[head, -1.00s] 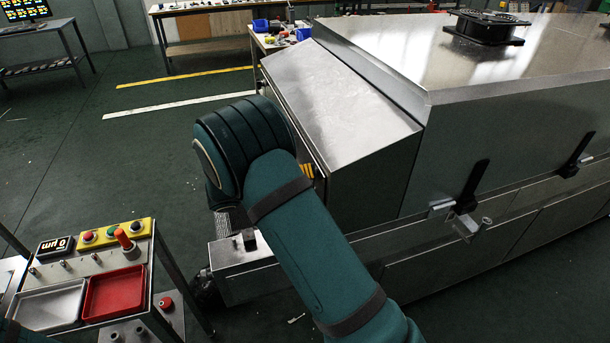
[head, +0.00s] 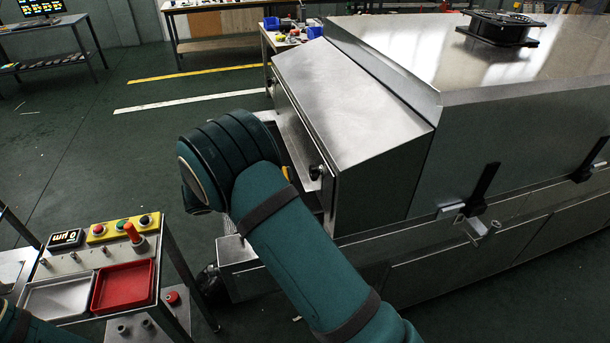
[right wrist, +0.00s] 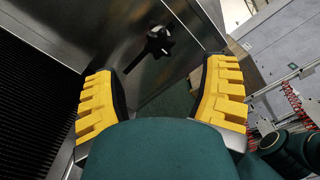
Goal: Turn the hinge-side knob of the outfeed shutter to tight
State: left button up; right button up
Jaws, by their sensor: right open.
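The outfeed shutter is the steel panel on the end of the dryer hood (head: 345,95). A black knob (head: 317,171) shows at the shutter's near edge in the head view. In the right wrist view a black star-shaped knob (right wrist: 160,42) sits by a dark slot on a steel panel; I cannot tell for sure if it is the same one. My right gripper (right wrist: 160,75) is open, its yellow fingers apart and empty, with that knob beyond them, untouched. In the head view my wrist hides most of it; a yellow bit (head: 287,173) shows. My left gripper is out of view.
A control cart with a red tray (head: 124,286), a pale tray (head: 59,297) and push buttons stands at lower left. Black latch handles (head: 482,190) line the dryer's side. A bench with blue bins (head: 272,23) stands behind.

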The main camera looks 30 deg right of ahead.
jog(key=v, duration=0.4)
jog(key=shift+w+a, duration=0.1)
jog(key=shift+a, duration=0.3)
